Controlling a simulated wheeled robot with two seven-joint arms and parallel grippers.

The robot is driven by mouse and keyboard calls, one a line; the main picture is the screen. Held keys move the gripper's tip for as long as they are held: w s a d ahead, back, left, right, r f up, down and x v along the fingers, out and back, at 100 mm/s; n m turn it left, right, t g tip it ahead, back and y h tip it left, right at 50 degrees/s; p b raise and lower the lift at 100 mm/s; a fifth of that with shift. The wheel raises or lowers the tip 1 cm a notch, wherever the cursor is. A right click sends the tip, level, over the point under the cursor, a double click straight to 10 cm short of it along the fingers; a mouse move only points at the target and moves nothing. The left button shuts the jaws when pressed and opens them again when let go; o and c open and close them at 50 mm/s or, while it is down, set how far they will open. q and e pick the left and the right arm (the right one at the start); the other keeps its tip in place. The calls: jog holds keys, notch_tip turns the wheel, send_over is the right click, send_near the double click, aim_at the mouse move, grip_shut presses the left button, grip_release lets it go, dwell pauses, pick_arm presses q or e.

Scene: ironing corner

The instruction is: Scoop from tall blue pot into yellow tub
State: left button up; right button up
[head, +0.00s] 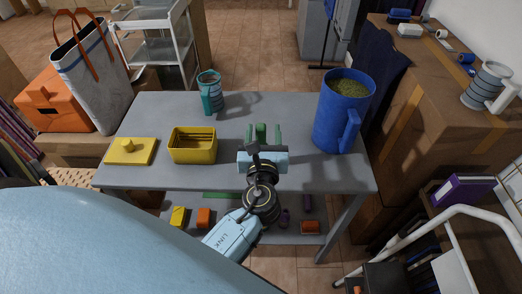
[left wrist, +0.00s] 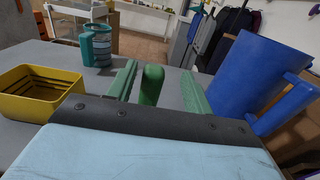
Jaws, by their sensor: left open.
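The tall blue pot (head: 335,125) stands upright at the table's right, filled near its rim with greenish grains; its side also shows in the left wrist view (left wrist: 240,75). The yellow tub (head: 194,154) stands open left of centre and shows in the left wrist view (left wrist: 40,105). My left gripper (head: 263,132) is between tub and pot, its green fingers apart. A rounded green piece (left wrist: 152,84) stands between the fingers; I cannot tell whether it is a scoop's handle or whether it touches them. My right gripper is out of view.
A yellow lid with a knob (head: 118,155) lies left of the tub. A teal striped mug (head: 209,88) stands at the back of the grey table (head: 155,112). Boxes and a cart crowd the right. The table's back middle is clear.

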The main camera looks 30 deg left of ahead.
aim_at(261, 123)
pick_arm(q)
jog(key=x, duration=0.5)
jog(key=shift+a+f, duration=0.3)
jog(key=shift+a, duration=0.05)
grip_shut()
